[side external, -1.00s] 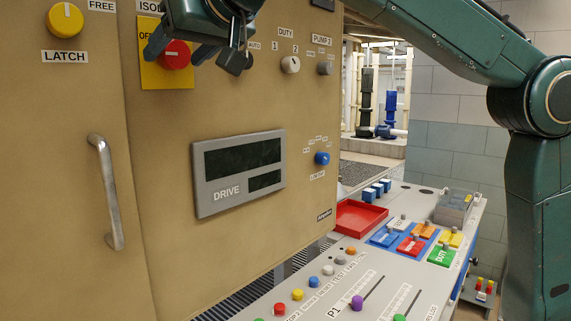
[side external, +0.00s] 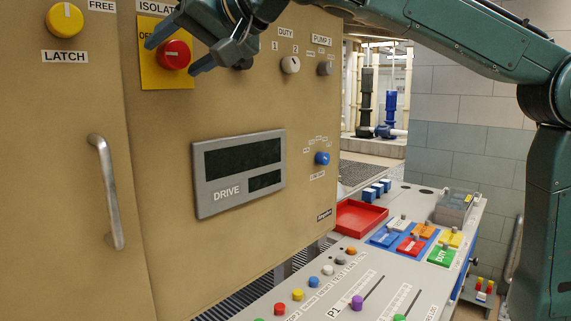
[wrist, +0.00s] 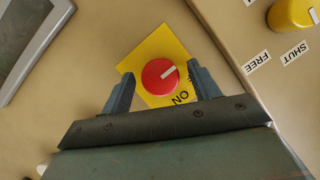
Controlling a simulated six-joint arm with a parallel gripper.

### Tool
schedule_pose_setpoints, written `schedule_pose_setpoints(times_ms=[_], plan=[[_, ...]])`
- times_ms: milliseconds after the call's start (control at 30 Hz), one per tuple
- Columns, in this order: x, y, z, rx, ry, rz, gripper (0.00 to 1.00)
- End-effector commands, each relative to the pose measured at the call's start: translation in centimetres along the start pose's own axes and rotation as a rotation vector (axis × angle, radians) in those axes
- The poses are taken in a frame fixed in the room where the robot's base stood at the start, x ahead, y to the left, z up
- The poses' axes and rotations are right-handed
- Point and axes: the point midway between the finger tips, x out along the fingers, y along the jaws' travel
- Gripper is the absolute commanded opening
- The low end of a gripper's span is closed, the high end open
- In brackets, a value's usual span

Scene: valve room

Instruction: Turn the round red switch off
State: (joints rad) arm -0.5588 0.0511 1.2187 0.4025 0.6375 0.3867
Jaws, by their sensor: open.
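The round red switch (side external: 173,55) is a knob with a white pointer mark, on a yellow plate (side external: 150,75) under an ISOLATOR label on the tan cabinet. My gripper (side external: 171,56) is open in front of it, with one finger at its upper left and the other at its lower right. In the wrist view the red switch (wrist: 158,77) shows between the fingertips of my gripper (wrist: 160,73), with a gap on both sides. ON reads inverted below the knob. OFF is partly hidden in the side view.
A yellow LATCH knob (side external: 65,19) is to the left, above a door handle (side external: 106,192). A grey DRIVE display (side external: 238,172) lies below. A desk with coloured controls stands lower right.

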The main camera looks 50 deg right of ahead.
Motion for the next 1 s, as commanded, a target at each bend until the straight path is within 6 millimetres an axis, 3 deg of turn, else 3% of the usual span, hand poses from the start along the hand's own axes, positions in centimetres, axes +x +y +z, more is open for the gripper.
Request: schedule_pose_setpoints(times_ms=[600,1000], plan=[[0.0,0.3,0.0,0.283,0.007,-0.122,0.61],[-5.7,0.8,0.1,0.284,0.008,-0.127,0.61]])
